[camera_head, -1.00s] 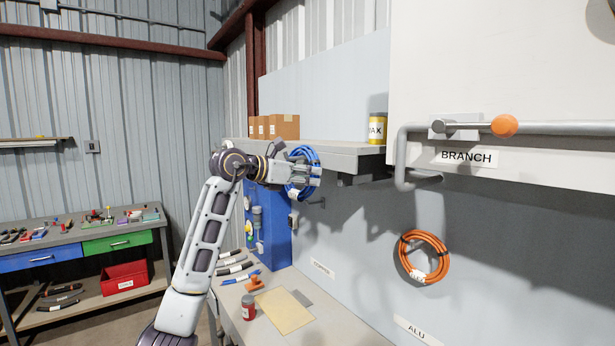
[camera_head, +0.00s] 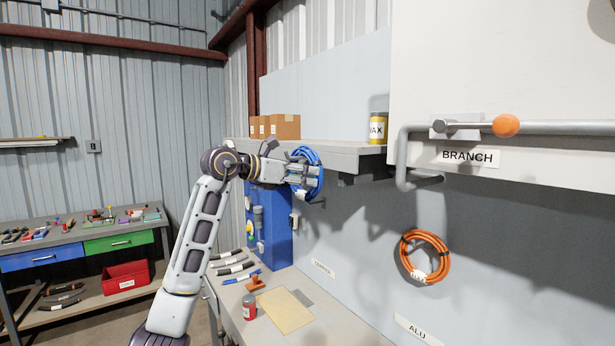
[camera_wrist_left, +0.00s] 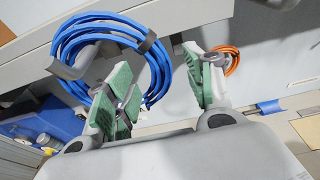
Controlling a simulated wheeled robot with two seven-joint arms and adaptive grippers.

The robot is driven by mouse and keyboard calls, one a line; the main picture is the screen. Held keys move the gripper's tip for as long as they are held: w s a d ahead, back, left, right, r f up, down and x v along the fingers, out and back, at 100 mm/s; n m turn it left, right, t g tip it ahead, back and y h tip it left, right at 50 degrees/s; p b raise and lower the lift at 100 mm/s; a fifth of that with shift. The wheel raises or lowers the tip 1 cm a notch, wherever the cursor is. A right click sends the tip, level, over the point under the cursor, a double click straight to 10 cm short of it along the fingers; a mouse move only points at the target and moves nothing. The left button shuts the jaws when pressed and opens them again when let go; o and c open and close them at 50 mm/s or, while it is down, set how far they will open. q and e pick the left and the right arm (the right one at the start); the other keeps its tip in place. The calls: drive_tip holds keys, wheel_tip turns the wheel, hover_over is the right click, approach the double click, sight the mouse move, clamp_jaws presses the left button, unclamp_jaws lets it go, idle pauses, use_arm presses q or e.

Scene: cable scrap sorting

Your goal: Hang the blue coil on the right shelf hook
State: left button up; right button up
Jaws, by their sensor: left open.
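The blue coil (camera_head: 318,160) is at the front edge of the grey shelf (camera_head: 340,150), with a dark band and a small white tag. In the left wrist view the coil (camera_wrist_left: 68,42) has a grey hook-like piece (camera_wrist_left: 72,68) passing through its loop. My left gripper (camera_head: 300,174) is at the coil in the head view. Whether the pads touch the coil cannot be told. My right gripper is not in view.
An orange coil (camera_head: 446,262) hangs on the wall at right. Cardboard boxes (camera_head: 284,126) and a yellow can (camera_head: 378,129) stand on the shelf. A blue cabinet (camera_head: 277,232) stands below, and the bench (camera_head: 333,322) holds a red jar (camera_head: 249,306) and cable pieces.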

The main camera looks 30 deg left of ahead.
use_arm(q)
drive_tip(key=v, duration=1)
idle(0.3)
drive_tip(key=shift+w, duration=0.1)
